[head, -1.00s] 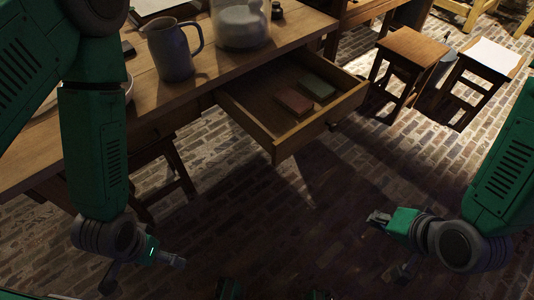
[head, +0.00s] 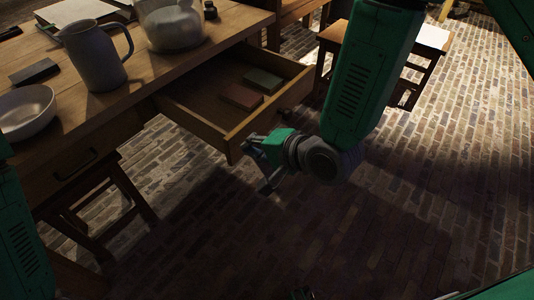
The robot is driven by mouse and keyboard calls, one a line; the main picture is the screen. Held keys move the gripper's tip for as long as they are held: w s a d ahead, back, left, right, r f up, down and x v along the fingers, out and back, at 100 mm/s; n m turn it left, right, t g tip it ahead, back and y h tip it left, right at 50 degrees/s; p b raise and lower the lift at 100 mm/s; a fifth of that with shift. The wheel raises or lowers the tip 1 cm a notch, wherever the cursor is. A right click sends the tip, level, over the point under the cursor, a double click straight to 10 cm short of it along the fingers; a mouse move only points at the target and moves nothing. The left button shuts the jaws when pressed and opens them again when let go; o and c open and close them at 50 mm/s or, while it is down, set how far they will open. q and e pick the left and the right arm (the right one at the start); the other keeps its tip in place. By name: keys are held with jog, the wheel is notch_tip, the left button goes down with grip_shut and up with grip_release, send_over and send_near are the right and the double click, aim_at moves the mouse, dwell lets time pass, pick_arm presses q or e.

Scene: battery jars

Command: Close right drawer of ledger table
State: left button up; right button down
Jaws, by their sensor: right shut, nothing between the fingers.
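The right drawer (head: 188,122) of the wooden ledger table (head: 120,106) is pulled well out, with its front panel facing lower right. A reddish-brown book (head: 241,97) and a green book (head: 263,81) lie inside it. My right gripper (head: 258,163) is shut and empty, beside the drawer's front panel near its lower corner.
On the table stand a grey jug (head: 95,55), a glass jar (head: 170,24), a pale bowl (head: 27,111) and a dark block (head: 34,71). A second drawer (head: 75,165) is shut at left. A stool (head: 410,65) stands beyond my right arm. The brick floor in front is clear.

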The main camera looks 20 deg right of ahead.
aim_at(233, 139)
pick_arm(q)
jog(key=shift+f+b, duration=0.3)
jog(key=shift+f, duration=0.2)
pick_arm(e)
jog(key=shift+w+a+r, duration=0.1)
jog(key=shift+w+a, duration=0.4)
jog(key=shift+w, duration=0.15)
jog(key=shift+w+a+r, duration=0.1)
jog(key=shift+w+a, duration=0.35)
jog(key=shift+w, duration=0.2)
pick_arm(q)
jog(key=shift+r, duration=0.1)
